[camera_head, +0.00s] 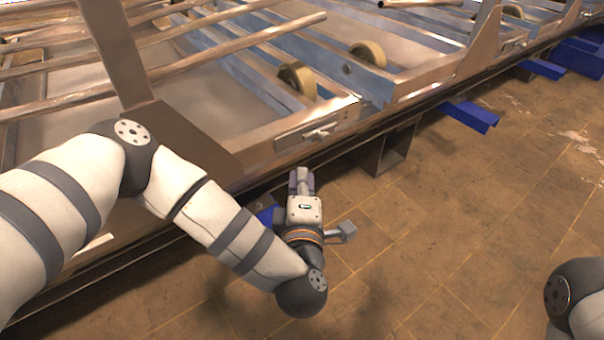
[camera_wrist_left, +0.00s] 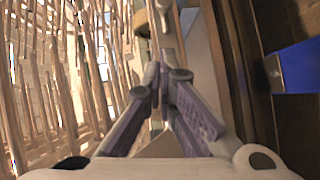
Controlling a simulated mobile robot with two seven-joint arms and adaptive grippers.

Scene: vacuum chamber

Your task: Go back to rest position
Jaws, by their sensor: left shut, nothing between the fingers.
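My left gripper (camera_head: 302,178) is in the middle of the head view, at the end of my left arm, which comes in from the left. It points toward the metal frame and is close to its front edge in the picture. In the left wrist view the purple-grey fingers of the left gripper (camera_wrist_left: 167,85) meet at their tips, with nothing between them. Of my right arm only a rounded joint shows at the lower right of the head view. My right gripper is not seen.
A long metal frame (camera_head: 258,147) with bars and rollers (camera_head: 297,80) runs from lower left to upper right. A flat brown upright plate stands beside my left arm. Blue beams (camera_head: 468,116) stick out below the frame. The tiled floor (camera_head: 455,220) at right is clear.

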